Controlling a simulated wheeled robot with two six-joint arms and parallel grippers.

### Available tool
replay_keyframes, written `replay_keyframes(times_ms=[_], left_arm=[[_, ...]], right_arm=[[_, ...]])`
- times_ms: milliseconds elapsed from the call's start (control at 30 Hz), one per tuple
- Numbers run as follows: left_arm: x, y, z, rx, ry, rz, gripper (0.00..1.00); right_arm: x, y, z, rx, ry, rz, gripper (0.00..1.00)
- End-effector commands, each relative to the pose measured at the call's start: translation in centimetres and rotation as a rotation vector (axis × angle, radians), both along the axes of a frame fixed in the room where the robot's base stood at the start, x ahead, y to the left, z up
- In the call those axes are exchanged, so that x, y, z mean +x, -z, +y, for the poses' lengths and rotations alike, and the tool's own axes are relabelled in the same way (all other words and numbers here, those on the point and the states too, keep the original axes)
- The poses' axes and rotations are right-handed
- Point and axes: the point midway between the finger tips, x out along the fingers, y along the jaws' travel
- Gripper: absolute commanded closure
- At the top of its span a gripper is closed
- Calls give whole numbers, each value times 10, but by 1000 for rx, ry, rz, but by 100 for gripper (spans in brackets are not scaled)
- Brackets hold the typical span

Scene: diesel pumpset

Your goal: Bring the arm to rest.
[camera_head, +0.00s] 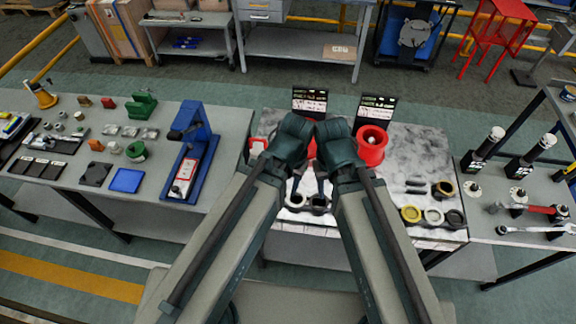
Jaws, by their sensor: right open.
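My two arms come in from the bottom edge and reach up the middle of the view, close together. The left arm ends in a dark joint (288,142) and the right arm in a similar one (338,148); the two are almost side by side over the marble-patterned table. The arms cover most of what is below them. The jaws of both grippers are hidden or too unclear to make out, and I see nothing held.
The marble-topped table (400,155) carries a red ring-shaped part (371,145), two dark signs and several rings, including a yellow one (411,213). A grey bench (225,130) with a blue press (192,150) stands left. Another bench with tools (500,235) stands right.

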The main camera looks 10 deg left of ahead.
Motion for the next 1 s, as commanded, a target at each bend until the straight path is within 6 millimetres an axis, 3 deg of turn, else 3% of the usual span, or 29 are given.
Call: replay_keyframes(times_ms=[167,567,1000], left_arm=[[0,20,0,0,0,-1,53],[0,114,0,1,10,0,53],[0,115,0,1,12,0,53]], right_arm=[[0,20,0,0,-1,0,53],[0,114,0,-3,-12,0,53],[0,115,0,-2,-14,1,53]])
